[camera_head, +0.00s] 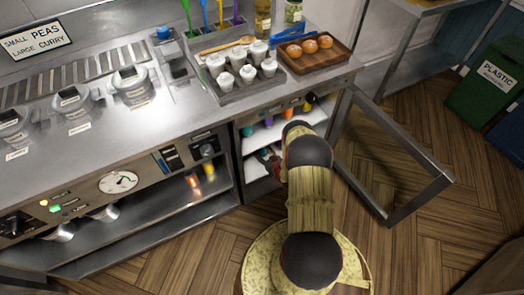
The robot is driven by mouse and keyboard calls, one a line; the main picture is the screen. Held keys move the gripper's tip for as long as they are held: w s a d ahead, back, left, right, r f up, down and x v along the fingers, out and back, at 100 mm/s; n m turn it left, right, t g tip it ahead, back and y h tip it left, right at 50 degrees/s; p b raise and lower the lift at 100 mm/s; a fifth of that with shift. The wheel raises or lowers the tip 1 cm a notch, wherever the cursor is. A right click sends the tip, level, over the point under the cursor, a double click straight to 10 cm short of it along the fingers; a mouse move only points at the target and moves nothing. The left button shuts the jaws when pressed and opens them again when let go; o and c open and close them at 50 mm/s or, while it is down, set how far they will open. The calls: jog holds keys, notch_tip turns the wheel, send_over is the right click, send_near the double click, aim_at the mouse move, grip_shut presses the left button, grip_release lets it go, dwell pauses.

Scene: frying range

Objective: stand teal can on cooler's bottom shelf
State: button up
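The cooler (239,160) is built in under the right end of the steel counter, with its glass door (393,158) swung open to the right. Inside, a white upper shelf (268,136) holds several small coloured cans, and a lower white shelf (253,171) is partly in view. A small teal can (247,131) seems to stand at the left of the upper shelf. My arm reaches from the bottom of the view into the cooler opening. My gripper (271,163) shows only as a small dark shape with red beside the arm, at lower-shelf height; its fingers and grasp are unclear.
On the counter above are a tray of white cups (241,78), a wooden tray of round brown items (315,55) and several lidded pots (132,85). The open door's frame stands close right of my arm. Wooden floor (445,200) is clear beyond it.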

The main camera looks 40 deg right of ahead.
jog(key=shift+o, duration=1)
jog(key=shift+r, duration=0.15)
jog(key=p+v, duration=0.4)
jog(key=v, duration=0.7)
jog(key=shift+s+a+r, duration=0.1)
jog(key=shift+s+a, duration=0.1)
jog(key=shift+s, duration=0.25)
